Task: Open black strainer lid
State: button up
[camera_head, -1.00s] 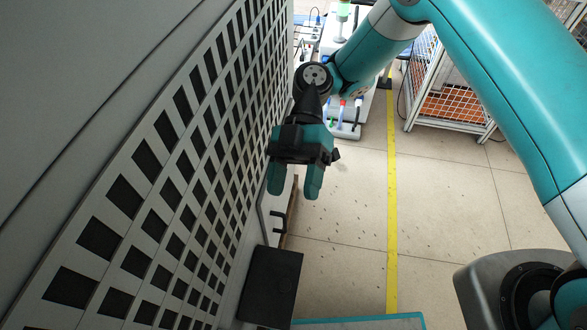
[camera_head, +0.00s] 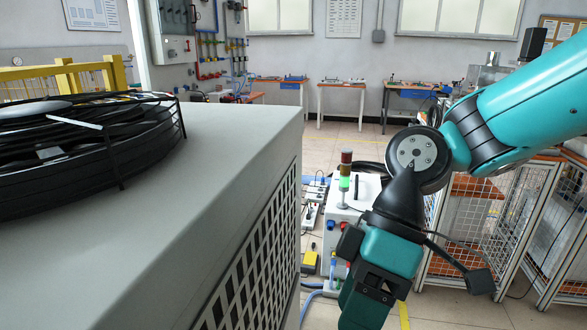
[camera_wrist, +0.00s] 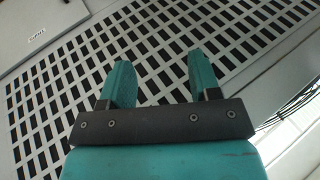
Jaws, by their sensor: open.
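No black strainer lid can be made out in either current view. My gripper (camera_head: 365,312) hangs at the lower right of the head view, to the right of the grey cabinet's perforated side, its fingertips near or past the bottom edge. In the wrist view my gripper (camera_wrist: 160,62) shows two teal fingers apart with nothing between them. The perforated grey panel (camera_wrist: 60,50) lies beyond the fingers; whether they touch it cannot be told, but no contact shows.
The grey cabinet (camera_head: 215,135) fills the left, with a black round fan guard (camera_head: 85,145) on top. A white unit with a signal light (camera_head: 345,178) stands behind my gripper. Wire-mesh cages (camera_head: 490,215) stand at the right. Workbenches (camera_head: 342,88) line the back wall.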

jog(key=s+d+r+m+t+p, duration=0.2)
jog(key=s+d+r+m+t, duration=0.2)
jog(key=d+r+m, duration=0.2)
jog(key=shift+d+m+t+h+p, duration=0.3)
jog(key=shift+d+m+p, duration=0.1)
jog(key=shift+d+m, duration=0.15)
jog(key=shift+s+d+m, duration=0.25)
jog(key=shift+d+m, duration=0.1)
jog(key=shift+d, duration=0.05)
jog(key=shift+f, duration=0.1)
